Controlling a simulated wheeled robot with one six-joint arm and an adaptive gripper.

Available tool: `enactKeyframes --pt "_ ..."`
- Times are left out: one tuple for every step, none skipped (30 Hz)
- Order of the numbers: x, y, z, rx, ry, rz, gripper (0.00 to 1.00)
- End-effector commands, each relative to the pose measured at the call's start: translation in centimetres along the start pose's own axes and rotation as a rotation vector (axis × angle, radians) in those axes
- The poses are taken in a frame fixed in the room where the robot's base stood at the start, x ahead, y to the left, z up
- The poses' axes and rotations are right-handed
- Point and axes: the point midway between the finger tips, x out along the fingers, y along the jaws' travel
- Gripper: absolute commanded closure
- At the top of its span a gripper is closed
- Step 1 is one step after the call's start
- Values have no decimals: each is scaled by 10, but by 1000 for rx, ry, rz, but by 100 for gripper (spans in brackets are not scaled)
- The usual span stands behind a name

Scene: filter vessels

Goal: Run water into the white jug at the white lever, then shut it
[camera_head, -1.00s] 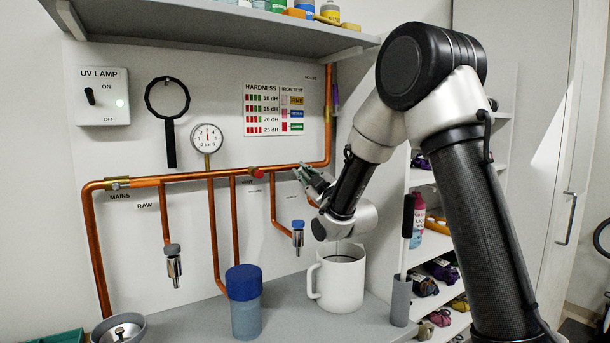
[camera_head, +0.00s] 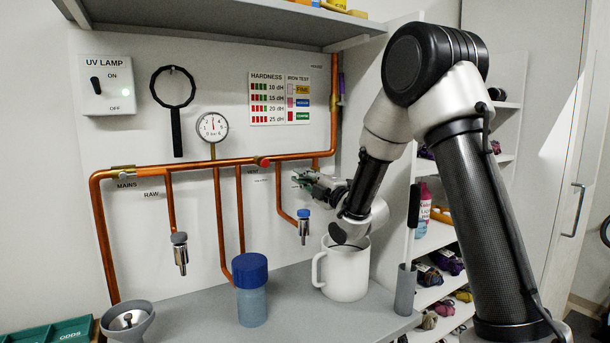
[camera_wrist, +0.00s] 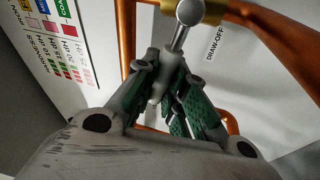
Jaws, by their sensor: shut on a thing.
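The white jug (camera_head: 346,274) stands upright on the grey counter, handle to the left. It is below my gripper (camera_head: 303,180), and my wrist covers part of its mouth. I cannot see into it well enough to tell any water level. In the wrist view my gripper (camera_wrist: 164,74), with green finger pads, is shut on the pale lever (camera_wrist: 158,88), which extends from a shiny round-ended stem (camera_wrist: 190,12) on a brass fitting. A label beside it reads DRAW-OFF (camera_wrist: 215,43). The outlet is hidden in the head view, and no stream is visible.
Two taps, one with a grey top (camera_head: 180,254) and one with a blue top (camera_head: 304,226), hang from the copper pipes (camera_head: 215,164). A blue-lidded vessel (camera_head: 251,290) stands left of the jug, and a grey holder (camera_head: 405,290) stands right of it.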

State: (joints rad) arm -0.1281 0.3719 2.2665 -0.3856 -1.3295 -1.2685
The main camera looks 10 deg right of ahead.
Motion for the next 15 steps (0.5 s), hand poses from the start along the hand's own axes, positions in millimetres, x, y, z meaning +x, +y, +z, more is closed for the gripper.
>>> enactKeyframes --pt "-1 -2 0 -12 2 -5 100" --pt "-1 -2 0 -18 3 -7 100" --pt "-1 -3 0 -27 5 -9 100" --pt "-1 -3 0 -33 6 -10 100" --pt "-1 -4 0 -37 7 -11 100" --pt "-1 -4 0 -41 8 -12 100" --pt "-1 -4 0 -43 9 -13 100" --pt "-1 -4 0 -45 9 -14 100" --pt "-1 -5 0 -47 9 -14 100" --pt "-1 -5 0 -47 10 -14 100" --pt "-1 -5 0 -48 10 -14 100" --pt "-1 -5 0 -48 10 -15 100" --pt "-1 -5 0 -48 10 -15 100" --pt "-1 -5 0 -48 10 -15 100" --pt "-1 -5 0 -47 9 -15 100"
